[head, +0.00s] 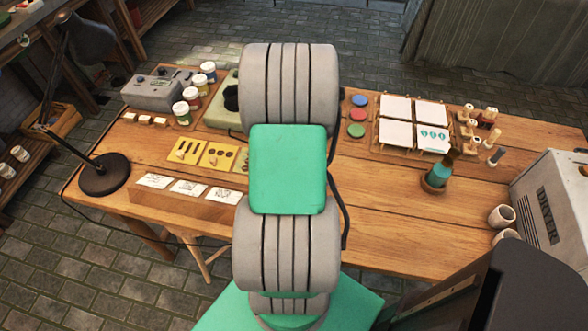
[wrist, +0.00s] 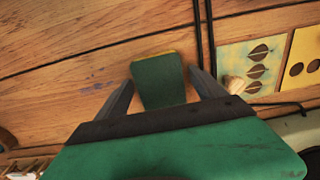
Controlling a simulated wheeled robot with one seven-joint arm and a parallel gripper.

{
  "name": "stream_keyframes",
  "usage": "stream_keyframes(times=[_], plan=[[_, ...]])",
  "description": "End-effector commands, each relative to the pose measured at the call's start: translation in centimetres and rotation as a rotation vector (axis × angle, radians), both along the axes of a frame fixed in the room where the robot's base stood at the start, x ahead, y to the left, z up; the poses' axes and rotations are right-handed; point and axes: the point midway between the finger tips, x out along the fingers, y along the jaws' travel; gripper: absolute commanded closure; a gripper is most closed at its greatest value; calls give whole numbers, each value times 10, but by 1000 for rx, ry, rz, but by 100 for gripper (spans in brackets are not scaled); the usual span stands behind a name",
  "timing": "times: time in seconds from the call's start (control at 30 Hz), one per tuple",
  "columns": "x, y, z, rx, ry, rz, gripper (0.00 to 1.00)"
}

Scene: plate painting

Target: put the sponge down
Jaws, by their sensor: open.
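The sponge (wrist: 158,84) is a dark green block with a thin yellow edge along its far side. In the wrist view it sits on or just over the wooden table (wrist: 60,65), between the two grey fingers of my gripper (wrist: 160,76). The fingers are spread, with a gap beside the sponge's right side. Whether the left finger touches it is hard to tell. In the head view my own arm hides the gripper and the sponge.
Stencil cards (wrist: 252,66) and a pale wooden knob (wrist: 236,84) lie just right of the gripper. On the table are a black lamp (head: 104,174), paint jars (head: 182,113), white tiles (head: 396,107), a brush pot (head: 437,177) and a dryer (head: 548,205).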

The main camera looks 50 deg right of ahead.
Motion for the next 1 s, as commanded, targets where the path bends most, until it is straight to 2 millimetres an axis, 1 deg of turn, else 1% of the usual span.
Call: stream_keyframes(times=[0.13, 0.23, 0.27, 0.37, 0.5, 0.63, 0.73, 0.9, 0.97, 1.0], plan=[[0, 0, 2, 0, 0, 0, 21], [1, -1, 10, -3, -3, 0, 21], [1, -1, 15, -3, -3, 0, 21], [1, -1, 37, -5, -3, 0, 21], [1, -1, 74, -6, -4, 0, 21], [0, -1, 103, -3, -3, 0, 21], [0, -1, 117, -2, -1, 0, 21], [2, 2, 125, -2, -1, 8, 21], [10, 11, 130, -10, -8, 45, 21], [20, 22, 134, -19, -15, 92, 21]])
